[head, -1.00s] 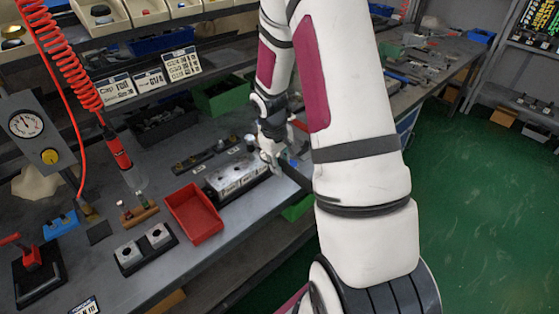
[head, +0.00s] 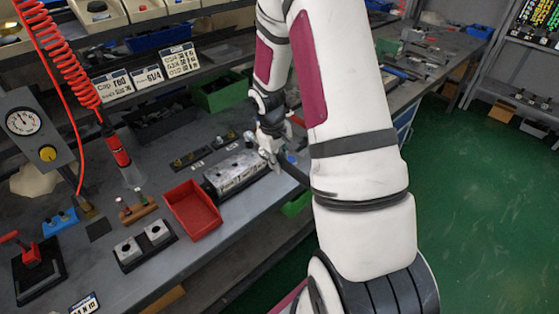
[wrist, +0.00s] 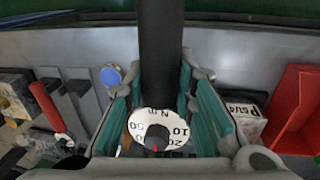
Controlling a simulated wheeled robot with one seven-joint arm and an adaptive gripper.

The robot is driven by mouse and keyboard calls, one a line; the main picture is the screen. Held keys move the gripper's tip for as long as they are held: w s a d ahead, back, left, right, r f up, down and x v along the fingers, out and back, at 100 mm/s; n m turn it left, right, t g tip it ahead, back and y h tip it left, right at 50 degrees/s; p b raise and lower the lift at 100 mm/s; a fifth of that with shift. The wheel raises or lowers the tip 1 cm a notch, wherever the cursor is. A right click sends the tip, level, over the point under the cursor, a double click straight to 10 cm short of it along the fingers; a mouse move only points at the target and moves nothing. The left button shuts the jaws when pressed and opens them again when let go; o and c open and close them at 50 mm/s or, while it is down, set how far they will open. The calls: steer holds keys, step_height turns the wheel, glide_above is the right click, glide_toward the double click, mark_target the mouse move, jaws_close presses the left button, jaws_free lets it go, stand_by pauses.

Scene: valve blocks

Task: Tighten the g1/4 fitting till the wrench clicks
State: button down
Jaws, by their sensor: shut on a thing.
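My gripper (wrist: 160,115) is shut on a black-handled wrench (wrist: 160,55) with a round white dial marked N m. The wrench stands between the teal finger pads in the wrist view. In the head view my gripper (head: 268,148) is at the right end of the pale valve block (head: 232,172), beside it. The block also shows in the wrist view (wrist: 246,118), right of the fingers, with a label that seems to read P G1/4. The g1/4 fitting and the wrench's working end cannot be made out.
A red tray (head: 193,208) lies left of the block, near the bench's front edge. A dark stand with two grey blocks (head: 145,246) is farther left. Label cards (head: 147,76) and a green bin (head: 222,92) are behind. A dark strip with small parts (head: 190,158) lies behind the block.

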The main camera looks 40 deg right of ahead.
steer(key=shift+f+b, duration=0.7)
steer(key=shift+f, duration=1.3)
stand_by(0.7)
steer(key=shift+w+a+m, duration=0.1)
steer(key=shift+a+m, duration=0.8)
steer(key=shift+a, duration=0.3)
steer(key=shift+a+b, duration=0.15)
steer(key=shift+b, duration=0.15)
steer(key=shift+w+a+m, duration=0.15)
steer(key=shift+a+m, duration=0.35)
steer(key=shift+a, duration=0.05)
steer(key=shift+w+a+m, duration=0.15)
steer(key=shift+a+m, duration=0.35)
steer(key=shift+a+g+b, duration=0.1)
steer(key=shift+g+b, duration=0.2)
